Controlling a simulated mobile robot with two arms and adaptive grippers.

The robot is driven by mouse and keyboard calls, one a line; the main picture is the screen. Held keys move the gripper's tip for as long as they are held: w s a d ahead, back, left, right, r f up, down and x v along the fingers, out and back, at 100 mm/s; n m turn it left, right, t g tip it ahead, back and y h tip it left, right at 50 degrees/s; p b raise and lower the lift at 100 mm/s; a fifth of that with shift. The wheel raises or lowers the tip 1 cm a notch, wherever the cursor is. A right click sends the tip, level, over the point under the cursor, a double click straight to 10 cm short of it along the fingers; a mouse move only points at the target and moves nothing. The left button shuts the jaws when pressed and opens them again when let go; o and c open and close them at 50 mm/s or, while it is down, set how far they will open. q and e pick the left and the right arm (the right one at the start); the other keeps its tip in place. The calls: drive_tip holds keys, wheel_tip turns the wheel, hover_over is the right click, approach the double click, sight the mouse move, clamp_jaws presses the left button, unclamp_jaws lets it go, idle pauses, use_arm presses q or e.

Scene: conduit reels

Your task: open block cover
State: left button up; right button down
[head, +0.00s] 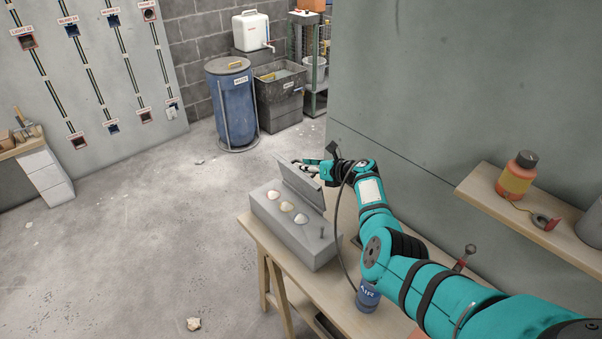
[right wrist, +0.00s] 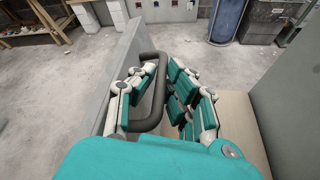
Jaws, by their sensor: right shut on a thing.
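The grey block (head: 292,243) sits on a wooden bench. Its cover (head: 300,186) is a flat grey plate standing raised, tilted up along the block's back edge, so the top is exposed with three pale round pieces (head: 287,206) in a row. My right gripper (head: 308,168) is at the cover's far side, near its upper edge. In the right wrist view, the cover (right wrist: 120,75) stands at left, and its dark looped handle (right wrist: 158,62) runs between my gripper's fingers, which are shut on it. My left gripper is not in view.
A grey wall (head: 420,90) rises close behind the bench (head: 285,285). A blue can (head: 368,297) stands on the bench beneath my right arm. A shelf (head: 520,222) with an orange bottle (head: 516,180) is at right. The floor left of the bench is mostly clear.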

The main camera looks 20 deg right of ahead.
drive_tip(key=shift+w+d+f+m+b, duration=0.2)
drive_tip(key=shift+d+m+b, duration=0.2)
drive_tip(key=shift+d, duration=0.15)
drive_tip(key=c, duration=1.7)
unclamp_jaws()
drive_tip(key=shift+o, duration=0.2)
drive_tip(key=v, duration=1.2)
drive_tip(key=shift+d, duration=0.25)
drive_tip(key=shift+w+f, duration=0.1)
